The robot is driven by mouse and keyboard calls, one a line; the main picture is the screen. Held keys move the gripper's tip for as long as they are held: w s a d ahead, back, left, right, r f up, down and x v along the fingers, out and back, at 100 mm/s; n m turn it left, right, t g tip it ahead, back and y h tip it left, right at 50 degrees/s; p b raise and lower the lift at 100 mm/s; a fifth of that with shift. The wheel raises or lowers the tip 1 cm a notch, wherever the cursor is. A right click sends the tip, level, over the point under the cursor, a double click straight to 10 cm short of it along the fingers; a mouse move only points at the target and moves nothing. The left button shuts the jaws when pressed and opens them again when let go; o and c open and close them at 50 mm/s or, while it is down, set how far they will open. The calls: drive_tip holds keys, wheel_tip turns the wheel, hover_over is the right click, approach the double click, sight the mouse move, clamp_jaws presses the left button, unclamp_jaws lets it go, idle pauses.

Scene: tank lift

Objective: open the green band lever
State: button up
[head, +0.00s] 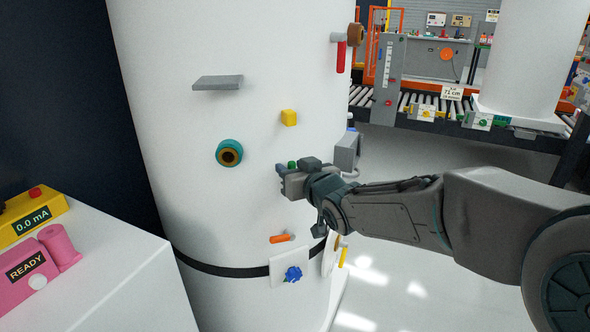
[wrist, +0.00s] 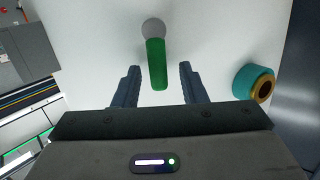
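The green band lever (wrist: 157,64) shows in the wrist view as a green handle on a grey round pivot, on the white tank (head: 190,110). In the head view only a small green piece (head: 292,165) of it shows beside my gripper. My gripper (wrist: 158,72) is open, with one finger on each side of the green handle. A gap shows between the handle and each finger. In the head view my gripper (head: 290,182) is close to the tank wall, and its fingers hide most of the lever.
A teal port (head: 229,152), a yellow block (head: 289,118) and a grey ledge (head: 217,82) stick out of the tank near my gripper. An orange lever (head: 282,238) and a blue knob (head: 293,273) sit below. A red lever (head: 341,57) is above right.

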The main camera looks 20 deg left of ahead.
drive_tip(key=p+v, duration=0.3)
drive_tip(key=v, duration=1.1)
drive_tip(key=shift+p, duration=0.35)
drive_tip(key=d+r+m+g+h+p, duration=0.1)
drive_tip(key=d+r+m+h+p, duration=0.2)
drive_tip(key=d+m+h+p, duration=1)
drive_tip(key=s+d+r+n+g+y+p, duration=0.1)
drive_tip(key=s+d+n+g+p, duration=0.2)
drive_tip(key=s+d+g, duration=0.4)
drive_tip(key=s+d+n, duration=0.1)
drive_tip(key=s+d, duration=0.6)
drive_tip(key=shift+g, duration=0.3)
